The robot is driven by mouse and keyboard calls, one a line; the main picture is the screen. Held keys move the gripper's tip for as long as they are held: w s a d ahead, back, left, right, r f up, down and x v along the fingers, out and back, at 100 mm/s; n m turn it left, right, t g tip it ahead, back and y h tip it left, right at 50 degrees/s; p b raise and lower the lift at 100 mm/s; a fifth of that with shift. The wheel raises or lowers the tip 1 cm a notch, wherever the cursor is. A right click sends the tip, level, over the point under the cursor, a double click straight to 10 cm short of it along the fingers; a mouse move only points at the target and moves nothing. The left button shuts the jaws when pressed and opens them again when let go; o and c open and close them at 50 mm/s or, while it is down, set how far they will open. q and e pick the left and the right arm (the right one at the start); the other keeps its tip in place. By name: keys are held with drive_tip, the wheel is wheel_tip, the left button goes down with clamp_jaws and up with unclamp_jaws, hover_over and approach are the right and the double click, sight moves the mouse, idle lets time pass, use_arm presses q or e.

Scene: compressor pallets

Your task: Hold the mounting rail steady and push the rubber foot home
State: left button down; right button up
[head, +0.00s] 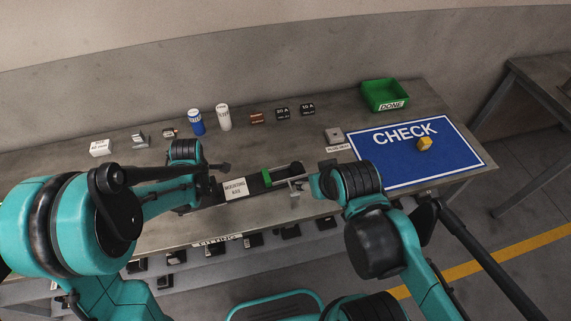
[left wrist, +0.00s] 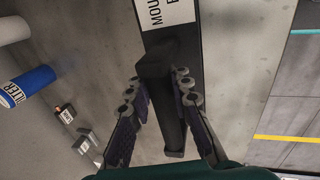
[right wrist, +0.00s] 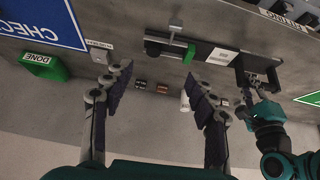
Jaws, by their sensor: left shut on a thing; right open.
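The mounting rail (head: 235,188) is a long dark bar with a white label, lying on the grey bench. A green piece (head: 267,177) sits across it, with a grey T-shaped part beside it. A black block (right wrist: 154,48) at the rail's far end from my left gripper may be the rubber foot; I cannot tell if it is fully seated. My left gripper (left wrist: 160,82) is shut on a black part (left wrist: 172,110) at the rail's left end. My right gripper (right wrist: 158,78) is open and empty, above the bench near the rail's other end.
A blue CHECK mat (head: 390,165) with a yellow cube (head: 425,144) lies at the right. A green DONE bin (head: 383,104) stands behind it. Blue and white cylinders (head: 196,122) and several small labelled parts line the back. A lower shelf labelled FITTING (head: 222,240) runs along the front.

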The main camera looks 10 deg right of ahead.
drive_tip(key=w+r+n+g, duration=0.1)
drive_tip(key=w+g, duration=0.1)
drive_tip(key=w, duration=0.3)
drive_tip(key=n+g, duration=0.3)
drive_tip(key=g, duration=0.2)
hover_over(296, 166)
wheel_tip(296, 166, down, 8)
wheel_tip(296, 166, down, 12)
drive_tip(key=shift+f, duration=0.1)
drive_tip(key=shift+c, duration=0.2)
